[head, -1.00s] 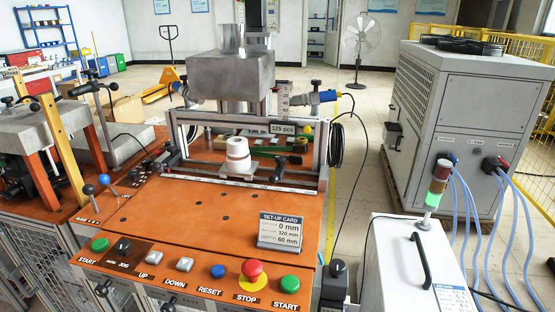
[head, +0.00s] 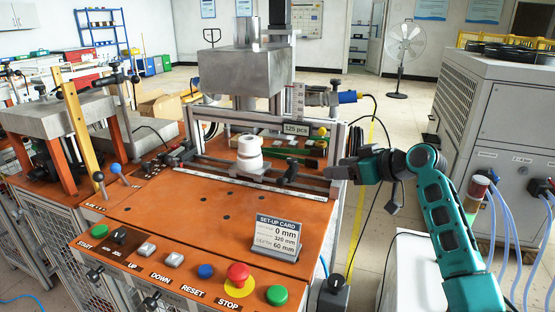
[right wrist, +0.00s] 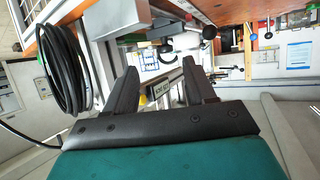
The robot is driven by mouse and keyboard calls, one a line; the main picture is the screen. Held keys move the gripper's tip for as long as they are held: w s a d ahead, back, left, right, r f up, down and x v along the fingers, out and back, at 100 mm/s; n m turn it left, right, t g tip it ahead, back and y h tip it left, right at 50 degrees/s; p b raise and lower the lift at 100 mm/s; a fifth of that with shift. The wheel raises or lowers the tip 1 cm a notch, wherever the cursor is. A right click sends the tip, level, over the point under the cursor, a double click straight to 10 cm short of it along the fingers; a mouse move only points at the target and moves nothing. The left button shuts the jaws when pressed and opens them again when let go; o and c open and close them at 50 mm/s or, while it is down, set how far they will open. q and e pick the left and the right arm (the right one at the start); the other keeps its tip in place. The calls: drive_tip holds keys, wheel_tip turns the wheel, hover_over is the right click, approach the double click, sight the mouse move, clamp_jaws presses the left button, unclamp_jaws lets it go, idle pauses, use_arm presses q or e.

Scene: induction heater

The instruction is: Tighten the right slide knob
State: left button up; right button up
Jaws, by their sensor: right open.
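My right gripper (head: 330,173) comes in from the right in the head view, with its fingers pointing left at the right end of the press's front rail. It is open; the wrist view shows its two dark fingers (right wrist: 160,72) apart with nothing held between them. A dark clamp block (head: 290,171), which looks like the right slide, sits on the rail to the left of the fingertips, with a visible gap. I cannot make out its knob clearly. Another dark slide (head: 182,156) is at the rail's left end. My left gripper is not in view.
A white stacked cylinder (head: 249,155) stands between the slides under the grey press block (head: 243,72). The set-up card (head: 276,238) stands on the orange table (head: 180,215). A coiled black cable (right wrist: 68,75) hangs close by in the wrist view. A grey cabinet (head: 500,125) stands right.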

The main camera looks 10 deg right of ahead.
sight(292, 159)
drive_tip(key=shift+n+y, duration=0.3)
drive_tip(key=shift+n, duration=0.1)
drive_tip(key=r+x, duration=0.1)
drive_tip(key=x, duration=0.8)
drive_tip(key=w+r+b+x, duration=0.1)
drive_tip(key=x, duration=0.3)
drive_tip(key=shift+a+r, duration=0.25)
drive_tip(key=shift+a, duration=0.15)
drive_tip(key=shift+c, duration=0.5)
drive_tip(key=c, duration=0.9)
